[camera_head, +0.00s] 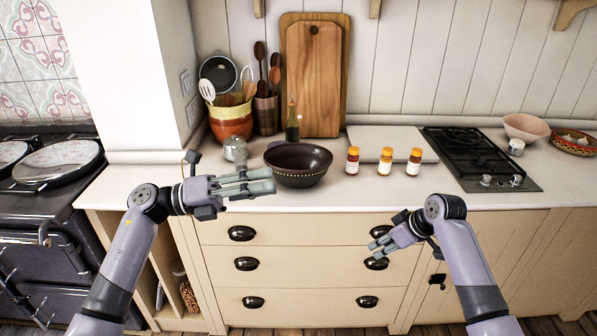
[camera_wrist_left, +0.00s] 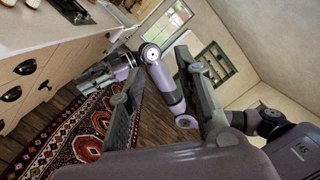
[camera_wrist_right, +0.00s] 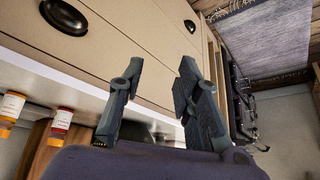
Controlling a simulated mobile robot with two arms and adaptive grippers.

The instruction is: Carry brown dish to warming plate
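The brown dish (camera_head: 298,178), a dark round bowl with a dotted band, stands upright on the counter, left of the jars. My left gripper (camera_head: 270,180) is open at the dish's left front side, its fingers pointing right; I cannot tell whether they touch it. In the left wrist view the fingers (camera_wrist_left: 158,70) are apart with nothing between them. My right gripper (camera_head: 378,247) is open and empty in front of the drawers, below the counter; its spread fingers show in the right wrist view (camera_wrist_right: 155,75). Round covers (camera_head: 58,161) lie on the dark range at left; I cannot tell whether one is the warming plate.
Several orange-capped jars (camera_head: 385,161) stand right of the dish. A small metal pot (camera_head: 235,150), utensil crock (camera_head: 230,122), bottle (camera_head: 292,122) and cutting board (camera_head: 313,80) stand behind. A black gas hob (camera_head: 470,155) is at right. The counter front (camera_head: 400,194) is clear.

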